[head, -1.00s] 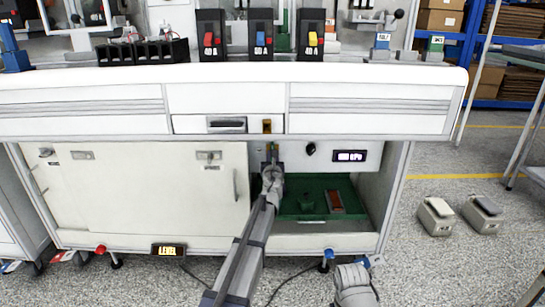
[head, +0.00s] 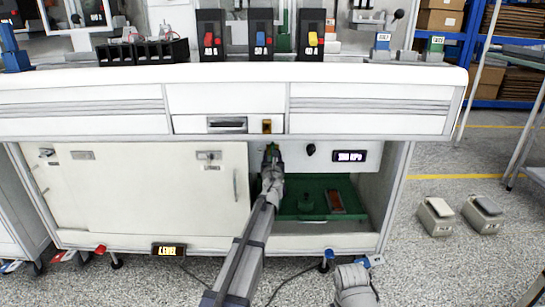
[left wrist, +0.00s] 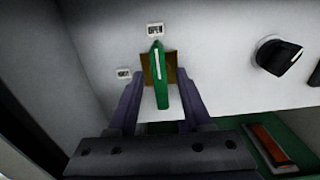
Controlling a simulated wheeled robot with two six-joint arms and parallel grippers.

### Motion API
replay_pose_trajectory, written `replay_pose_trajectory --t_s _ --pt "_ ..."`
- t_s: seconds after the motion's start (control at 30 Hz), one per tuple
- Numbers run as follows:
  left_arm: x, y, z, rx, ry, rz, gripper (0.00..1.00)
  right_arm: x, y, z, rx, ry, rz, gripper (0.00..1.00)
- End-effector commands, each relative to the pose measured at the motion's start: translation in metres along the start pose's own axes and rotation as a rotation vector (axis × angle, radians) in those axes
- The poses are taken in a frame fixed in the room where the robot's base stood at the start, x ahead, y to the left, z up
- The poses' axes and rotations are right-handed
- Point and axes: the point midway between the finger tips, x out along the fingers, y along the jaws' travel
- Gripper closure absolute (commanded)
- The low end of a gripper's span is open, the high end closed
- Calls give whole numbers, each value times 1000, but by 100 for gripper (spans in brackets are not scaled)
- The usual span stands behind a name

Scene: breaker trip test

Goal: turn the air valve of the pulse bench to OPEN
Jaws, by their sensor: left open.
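The air valve's green handle (left wrist: 161,78) stands near upright in the left wrist view, on a brass-coloured body (left wrist: 146,66) on the pale panel. Its upper end is just below a small label (left wrist: 155,30); a second label (left wrist: 124,73) is to its left. Both labels are too small to read. My left gripper (left wrist: 160,92) is open, one finger on each side of the handle, with gaps visible. In the head view my left gripper (head: 272,155) is at the panel under the bench and mostly hides the valve. My right gripper is not seen.
A black knob (left wrist: 279,56) is right of the valve, and a lit kPa display (head: 350,156) is further right. A green tray (head: 320,208) lies below with a red-topped part (left wrist: 270,145). The cabinet door (head: 140,195) is close on the left.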

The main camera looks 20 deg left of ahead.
Motion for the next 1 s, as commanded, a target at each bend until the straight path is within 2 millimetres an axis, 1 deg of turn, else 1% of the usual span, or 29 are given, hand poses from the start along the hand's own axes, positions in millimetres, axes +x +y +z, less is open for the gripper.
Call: replay_pose_trajectory --t_s 0.17,0.27,0.37,0.6,0.73,0.83,1.0 --pt "-2 0 0 -1 0 -1 50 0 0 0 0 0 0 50" --pt "-8 0 0 -1 0 -1 50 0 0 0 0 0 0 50" --pt "-19 0 0 -1 0 -1 50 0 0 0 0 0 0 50" --pt "-59 1 0 0 0 -1 50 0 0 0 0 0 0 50" --pt "-75 1 0 0 0 0 50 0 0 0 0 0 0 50" --pt "-79 0 0 0 0 0 50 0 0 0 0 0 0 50" --pt "-78 0 0 0 0 0 50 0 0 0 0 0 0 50"
